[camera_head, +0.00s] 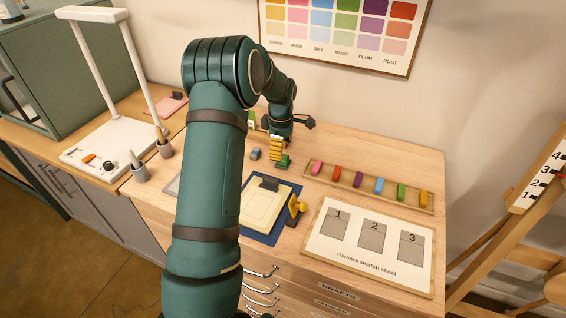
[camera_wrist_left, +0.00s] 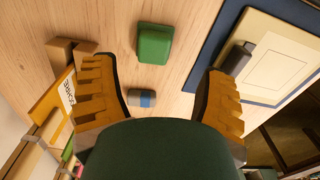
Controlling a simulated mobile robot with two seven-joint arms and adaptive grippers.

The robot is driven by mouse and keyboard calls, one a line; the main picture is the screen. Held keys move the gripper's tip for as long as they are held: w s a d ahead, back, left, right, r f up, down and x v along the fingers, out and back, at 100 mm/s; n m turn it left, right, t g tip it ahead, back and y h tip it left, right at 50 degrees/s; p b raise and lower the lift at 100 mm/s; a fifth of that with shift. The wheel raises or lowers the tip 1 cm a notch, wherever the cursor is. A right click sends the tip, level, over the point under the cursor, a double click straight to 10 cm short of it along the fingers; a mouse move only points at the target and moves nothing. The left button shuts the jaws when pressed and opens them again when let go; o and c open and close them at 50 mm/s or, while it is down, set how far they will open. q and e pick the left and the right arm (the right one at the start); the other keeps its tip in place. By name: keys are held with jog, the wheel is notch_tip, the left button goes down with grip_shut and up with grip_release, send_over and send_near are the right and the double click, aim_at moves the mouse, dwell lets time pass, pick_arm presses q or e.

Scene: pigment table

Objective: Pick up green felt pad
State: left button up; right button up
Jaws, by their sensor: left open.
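The green felt pad (camera_wrist_left: 155,43) lies flat on the wooden table in the left wrist view, just beyond the fingertips and between their lines. In the head view it shows as a small green block (camera_head: 284,161) right by the yellow fingers. My left gripper (camera_wrist_left: 160,78) is open, with its two fingers spread wide and nothing held. In the head view the left gripper (camera_head: 277,146) points down at the table, its fingers partly overlapping each other. My right gripper is not in view.
A small grey-blue piece (camera_wrist_left: 141,98) lies between the fingers. A wooden block (camera_wrist_left: 65,50) stands beside the left finger. A blue mat (camera_wrist_left: 220,35) with a cream plate is at the right. A rack of coloured blocks (camera_head: 340,187) and the swatch sheet (camera_head: 365,262) lie farther right.

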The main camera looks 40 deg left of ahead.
aim_at(283, 157)
pick_arm(q)
jog(key=shift+w+f+b, duration=0.2)
jog(key=shift+w+f, duration=0.05)
jog(key=shift+f, duration=1.15)
jog(key=shift+w+f+b, duration=0.2)
jog(key=shift+f, duration=1.2)
jog(key=c, duration=1.1)
